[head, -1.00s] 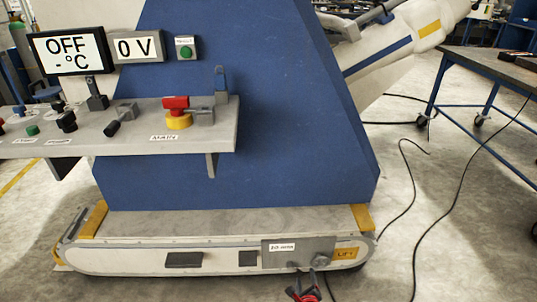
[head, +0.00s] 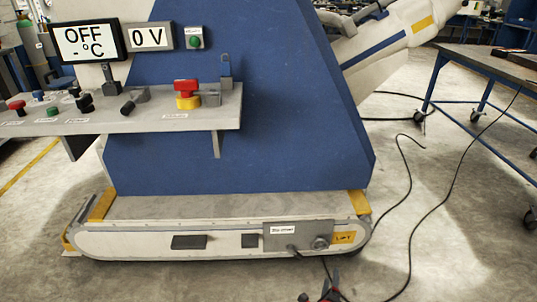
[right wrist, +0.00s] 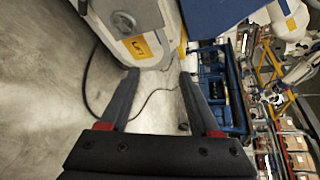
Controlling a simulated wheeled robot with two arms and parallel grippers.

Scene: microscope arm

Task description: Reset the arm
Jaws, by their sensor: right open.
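The white machine arm (head: 385,50) with a blue stripe slants up to the right from the blue machine body (head: 240,110); its upper end is cut off. A grey shelf (head: 150,120) carries a red switch on a yellow base (head: 187,93) and several knobs. The low base has a round grey part (head: 321,242) beside a yellow LIFT label (head: 345,238). My right gripper (head: 328,290) shows small at the bottom edge. In the right wrist view its open, empty fingers (right wrist: 158,78) point toward the base near the LIFT label (right wrist: 137,47), apart from it. My left gripper is out of view.
A display (head: 86,41) reads OFF and a plate (head: 151,38) reads 0 V, beside a green button (head: 195,42). Black cables (head: 425,225) cross the floor on the right. A blue-legged wheeled table (head: 485,105) stands far right. Floor between is otherwise clear.

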